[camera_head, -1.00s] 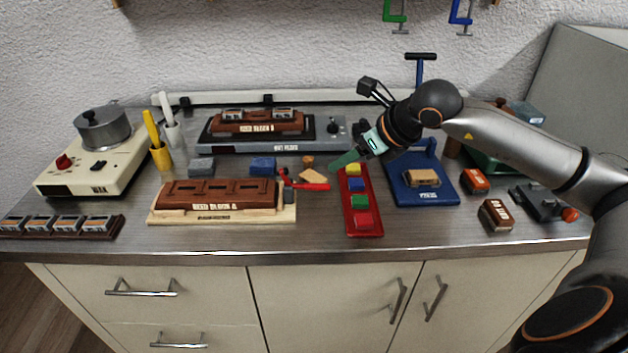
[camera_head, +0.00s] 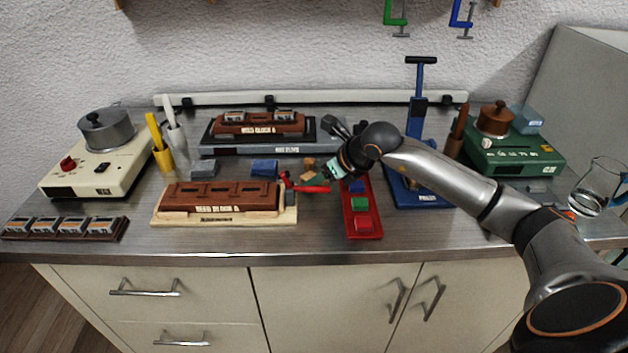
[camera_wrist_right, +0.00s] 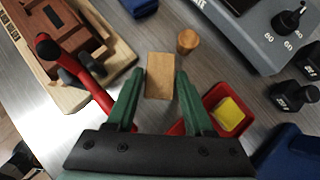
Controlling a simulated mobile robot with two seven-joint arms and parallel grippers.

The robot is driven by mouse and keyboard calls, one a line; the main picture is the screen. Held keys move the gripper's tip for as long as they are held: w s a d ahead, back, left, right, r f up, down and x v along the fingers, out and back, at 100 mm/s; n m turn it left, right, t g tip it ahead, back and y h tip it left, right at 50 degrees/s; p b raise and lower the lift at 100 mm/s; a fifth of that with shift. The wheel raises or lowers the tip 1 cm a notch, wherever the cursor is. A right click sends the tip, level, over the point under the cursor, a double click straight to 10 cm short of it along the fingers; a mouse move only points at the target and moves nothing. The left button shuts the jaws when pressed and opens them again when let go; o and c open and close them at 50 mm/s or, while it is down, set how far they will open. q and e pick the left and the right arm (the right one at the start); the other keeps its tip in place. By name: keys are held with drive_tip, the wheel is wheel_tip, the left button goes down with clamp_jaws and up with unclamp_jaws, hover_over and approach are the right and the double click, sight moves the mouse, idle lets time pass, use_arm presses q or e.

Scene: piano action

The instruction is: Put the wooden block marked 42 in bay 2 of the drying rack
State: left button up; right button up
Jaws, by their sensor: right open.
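My right gripper (camera_head: 334,169) is over the middle of the counter, pointing down-left, near the red tray. In the right wrist view its green fingers (camera_wrist_right: 158,90) are open, with a plain tan wooden block (camera_wrist_right: 160,76) between and just beyond the tips, apart from them. No mark 42 can be read on it. No thing is labelled legibly as the drying rack. A brown rack with several empty slots (camera_head: 222,208) lies on a pale wooden base at front left; part of it shows in the wrist view (camera_wrist_right: 82,38). My left gripper is out of view.
A red-handled tool (camera_head: 306,188) lies between brown rack and block. A wooden cylinder (camera_wrist_right: 188,41) stands beside the block. The red tray (camera_head: 362,225) holds coloured blocks. Another brown rack (camera_head: 255,128) with two blocks stands behind; a dark rack (camera_head: 75,237) with several blocks lies far left.

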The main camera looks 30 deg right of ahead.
clamp_jaws()
idle(0.4)
